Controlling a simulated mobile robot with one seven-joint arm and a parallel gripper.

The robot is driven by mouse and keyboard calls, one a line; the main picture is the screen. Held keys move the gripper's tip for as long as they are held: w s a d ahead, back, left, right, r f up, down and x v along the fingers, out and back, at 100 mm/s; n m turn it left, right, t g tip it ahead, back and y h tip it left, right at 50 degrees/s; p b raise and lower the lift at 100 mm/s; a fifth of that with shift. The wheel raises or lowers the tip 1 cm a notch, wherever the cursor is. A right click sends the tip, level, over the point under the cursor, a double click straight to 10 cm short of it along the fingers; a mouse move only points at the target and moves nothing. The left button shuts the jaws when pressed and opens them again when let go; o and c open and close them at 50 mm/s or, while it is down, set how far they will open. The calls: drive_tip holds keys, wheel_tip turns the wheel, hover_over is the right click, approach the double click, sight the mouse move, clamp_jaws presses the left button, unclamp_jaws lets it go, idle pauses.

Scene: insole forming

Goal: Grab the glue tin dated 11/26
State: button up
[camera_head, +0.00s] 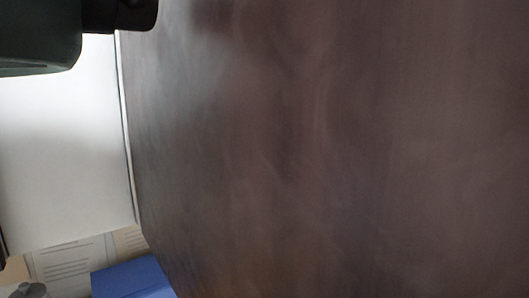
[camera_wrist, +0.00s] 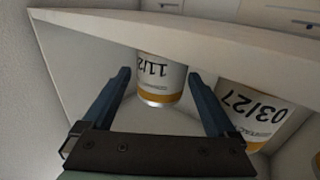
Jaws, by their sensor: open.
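In the wrist view a white glue tin (camera_wrist: 160,80) with an orange band shows upside-down dark print that begins "11/2"; its last digit is hidden or cut off at the tin's edge. It stands inside a pale compartment, partly behind a light board edge. My gripper (camera_wrist: 160,84) is open, with its two blue fingers on either side of this tin in the picture. I cannot tell whether they touch it. A second tin (camera_wrist: 247,112), marked "03/27", stands to the right, outside the right finger. The head view shows neither tin nor the fingers.
A light board edge (camera_wrist: 190,32) crosses above the tins in the wrist view. Part of another tin (camera_wrist: 316,162) shows at the right edge. In the head view a large dark brown surface (camera_head: 330,150) fills most of the picture, with a blue object (camera_head: 132,280) at bottom left.

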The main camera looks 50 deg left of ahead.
drive_tip(key=shift+p+x, duration=0.4)
drive_tip(key=shift+x, duration=1.4)
drive_tip(key=shift+s+a, duration=0.1)
drive_tip(key=shift+f, duration=0.1)
drive_tip(key=c, duration=1.2)
drive_tip(key=shift+c, duration=0.9)
